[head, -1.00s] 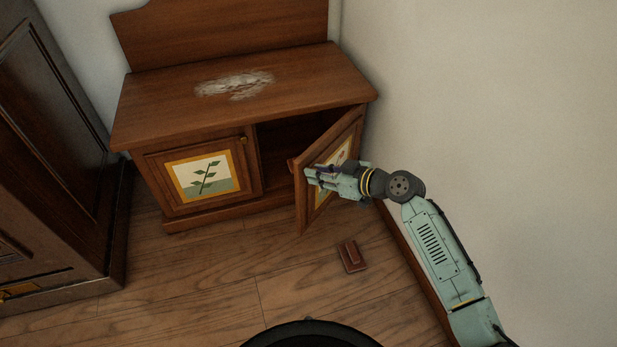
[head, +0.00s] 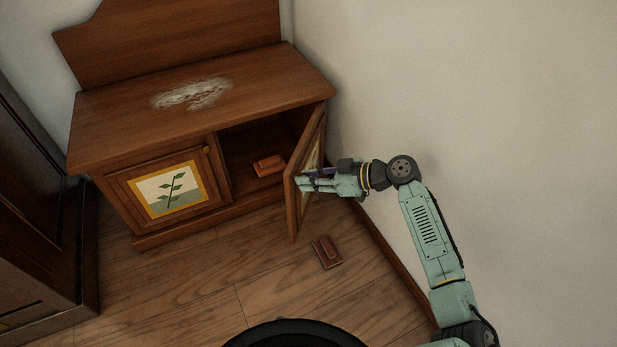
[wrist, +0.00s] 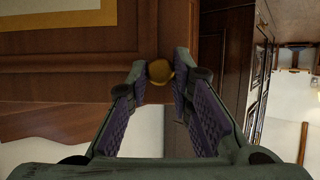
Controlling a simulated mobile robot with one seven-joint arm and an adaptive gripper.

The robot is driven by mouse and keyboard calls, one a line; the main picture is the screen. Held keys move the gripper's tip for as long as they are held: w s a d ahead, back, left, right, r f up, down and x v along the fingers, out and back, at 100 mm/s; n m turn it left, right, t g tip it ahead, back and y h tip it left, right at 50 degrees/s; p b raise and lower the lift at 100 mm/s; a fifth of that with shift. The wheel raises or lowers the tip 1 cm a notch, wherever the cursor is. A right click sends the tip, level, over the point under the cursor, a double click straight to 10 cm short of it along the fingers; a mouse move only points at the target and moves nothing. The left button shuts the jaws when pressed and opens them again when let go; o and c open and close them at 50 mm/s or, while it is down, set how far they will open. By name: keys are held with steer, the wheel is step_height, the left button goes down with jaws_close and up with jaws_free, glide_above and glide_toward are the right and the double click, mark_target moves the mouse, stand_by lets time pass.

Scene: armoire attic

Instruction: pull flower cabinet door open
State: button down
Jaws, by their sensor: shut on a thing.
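The flower cabinet door (head: 307,170) is the right door of a low wooden cabinet (head: 112,120). It stands swung well out, seen nearly edge-on in the head view, with a framed picture on its outer face. My gripper (head: 302,181) is at the outer face of this door, near its free edge. In the wrist view, my gripper (wrist: 160,82) has its purple-padded fingers on both sides of the round brass knob (wrist: 159,70), closed on it. The door's wooden face and part of its yellow picture frame (wrist: 60,20) show behind the knob.
The left door (head: 170,190), with a leaf picture, is shut. A reddish-brown block (head: 269,165) lies inside the open compartment. A similar block (head: 328,252) lies on the floor in front. A dark wardrobe (head: 35,220) stands left; a bare wall (head: 480,90) is close on the right.

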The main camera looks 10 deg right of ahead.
steer(key=c, duration=1.4)
jaws_free()
steer(key=shift+a, duration=0.1)
step_height(320, 180, up, 10)
steer(key=shift+r, duration=0.1)
steer(key=shift+c, duration=0.2)
